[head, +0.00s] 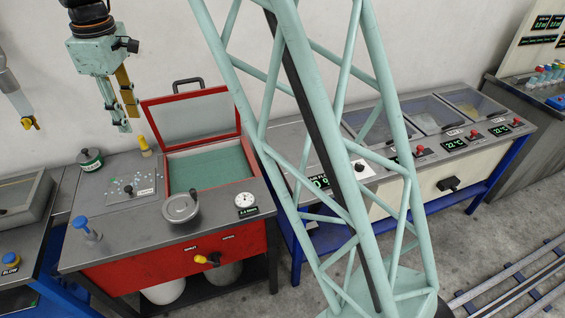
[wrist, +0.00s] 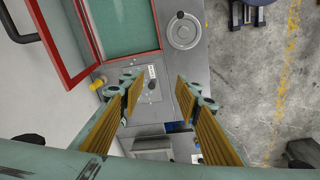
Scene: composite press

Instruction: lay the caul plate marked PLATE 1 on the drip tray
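My gripper (head: 126,114) hangs high over the back left of the press bench, its two fingers apart and nothing between them. In the wrist view its fingers (wrist: 158,95) are spread wide. A flat grey plate (head: 120,191) with pale and bluish specks and a small dark knob lies on the bench top, left of the open press. It shows below and between the fingers in the wrist view (wrist: 151,84), apart from them. I cannot read PLATE 1 on anything, nor tell whether this plate is the caul plate or the drip tray.
The press's red-framed lid (head: 190,117) stands open over its green bed (head: 209,167). A green tin (head: 90,161), a yellow-capped bottle (head: 145,147), a blue-topped tool (head: 86,229) and a handwheel (head: 181,208) surround the plate. Heated cabinets (head: 425,151) stand to the right.

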